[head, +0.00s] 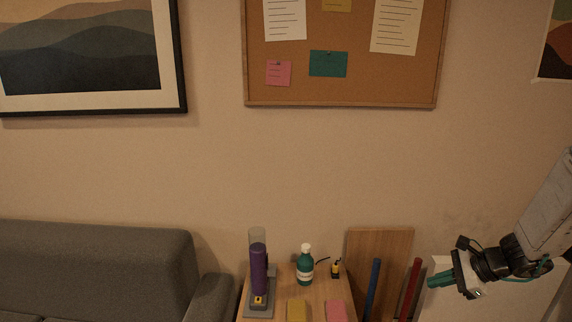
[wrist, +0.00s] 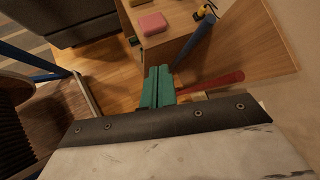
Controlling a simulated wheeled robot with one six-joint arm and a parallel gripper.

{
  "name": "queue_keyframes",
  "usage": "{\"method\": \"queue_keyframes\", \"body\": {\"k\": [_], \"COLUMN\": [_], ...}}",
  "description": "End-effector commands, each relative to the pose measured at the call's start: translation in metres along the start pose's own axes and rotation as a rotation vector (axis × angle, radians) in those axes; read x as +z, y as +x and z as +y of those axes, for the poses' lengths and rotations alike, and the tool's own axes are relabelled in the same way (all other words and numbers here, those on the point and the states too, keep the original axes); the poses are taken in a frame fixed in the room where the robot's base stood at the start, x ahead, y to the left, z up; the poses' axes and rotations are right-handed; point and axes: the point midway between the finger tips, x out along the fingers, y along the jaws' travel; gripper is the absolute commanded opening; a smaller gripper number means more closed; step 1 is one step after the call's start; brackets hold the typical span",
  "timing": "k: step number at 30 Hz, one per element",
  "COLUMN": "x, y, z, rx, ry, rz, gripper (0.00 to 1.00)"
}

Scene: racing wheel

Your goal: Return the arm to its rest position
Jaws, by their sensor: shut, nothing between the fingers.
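My gripper (head: 440,279) shows at the lower right of the head view, at the end of my grey arm. Its green fingers point left, to the right of the small wooden table and in front of a pale panel. In the wrist view the green fingers (wrist: 157,86) are closed together with nothing between them. They hang above and in front of the table's side, apart from the objects there.
The wooden table (head: 285,285) carries a purple cylinder (head: 259,270), a green bottle (head: 305,266), a yellow block (head: 297,310) and a pink block (head: 336,311). Blue (head: 374,285) and red (head: 412,280) bars stand near my gripper. A grey sofa (head: 95,265) is at left.

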Motion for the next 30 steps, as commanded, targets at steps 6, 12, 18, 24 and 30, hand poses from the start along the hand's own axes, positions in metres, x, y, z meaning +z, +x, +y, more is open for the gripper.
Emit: {"method": "queue_keyframes", "body": {"k": [6, 12, 18, 24, 30], "x": [0.101, 0.153, 0.180, 0.196, 0.217], "y": [-0.040, -0.084, -0.130, -0.168, -0.182], "z": [0.068, 0.132, 0.185, 0.219, 0.231], "rx": [0.289, 0.538, 0.745, 0.853, 0.805], "ry": [-0.515, -0.917, -1.256, -1.520, -1.675], "rz": [-0.025, 0.004, 0.088, 0.222, 0.305], "gripper": [0.00, 0.00, 0.00, 0.00, 0.00]}}
